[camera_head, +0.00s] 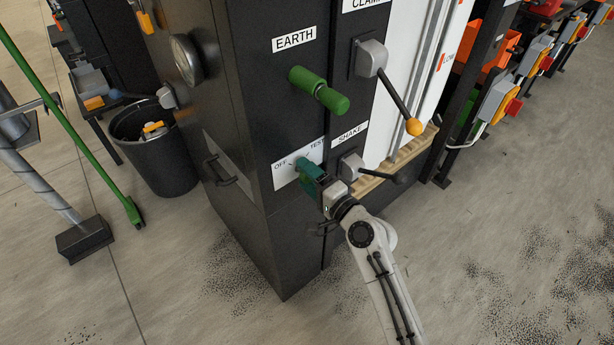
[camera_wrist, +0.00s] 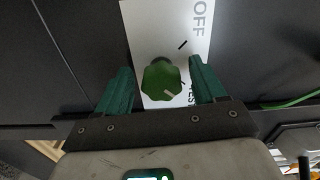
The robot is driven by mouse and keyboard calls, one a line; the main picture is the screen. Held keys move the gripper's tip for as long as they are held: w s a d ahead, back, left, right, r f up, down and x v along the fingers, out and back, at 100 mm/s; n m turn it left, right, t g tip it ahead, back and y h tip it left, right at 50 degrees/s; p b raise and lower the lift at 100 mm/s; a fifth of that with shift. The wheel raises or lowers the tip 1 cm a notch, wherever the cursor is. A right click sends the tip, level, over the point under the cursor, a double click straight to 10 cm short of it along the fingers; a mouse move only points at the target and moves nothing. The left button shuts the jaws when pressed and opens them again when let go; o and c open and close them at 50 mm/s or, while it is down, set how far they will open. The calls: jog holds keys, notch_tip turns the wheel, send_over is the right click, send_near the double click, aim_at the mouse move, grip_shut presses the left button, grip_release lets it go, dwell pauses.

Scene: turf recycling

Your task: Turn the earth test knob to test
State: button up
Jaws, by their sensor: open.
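The earth test knob (camera_wrist: 160,80) is a green, lobed knob on a white plate marked OFF and TEST. A pale line on it points to the lower right in the wrist view, on the TEST side rather than at the OFF tick. The plate (camera_head: 283,178) is on the front of the dark cabinet, below the EARTH label. My gripper (camera_wrist: 161,70) is open, with one green finger on each side of the knob and a visible gap to both. In the head view my gripper (camera_head: 311,174) is at the plate and hides the knob.
Above the plate is a green EARTH handle (camera_head: 318,90). To the right are the SHAKE lever (camera_head: 370,172) close to my wrist and the CLAMP lever (camera_head: 393,90) with a yellow ball. A black bin (camera_head: 155,150) stands left. Floor in front has scattered granules.

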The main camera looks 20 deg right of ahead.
jog(key=b+v, duration=0.1)
jog(key=v, duration=0.9)
jog(key=shift+s, duration=0.2)
jog(key=s+a+f+n+g+p, duration=0.25)
jog(key=s+f+n+g, duration=0.35)
jog(key=s+n+g, duration=0.3)
jog(key=s+d+n+g+h+p, duration=0.1)
jog(key=s+d+n+g+h, duration=0.1)
jog(key=s, duration=0.7)
jog(key=s+d+n+g+h+p, duration=0.1)
jog(key=s+d+g, duration=0.4)
jog(key=s, duration=0.5)
jog(key=h+p, duration=0.1)
jog(key=h, duration=0.1)
jog(key=shift+s+d+f+n+h, duration=0.25)
jog(key=shift+d+f+n+h, duration=0.1)
jog(key=shift+n+h, duration=0.05)
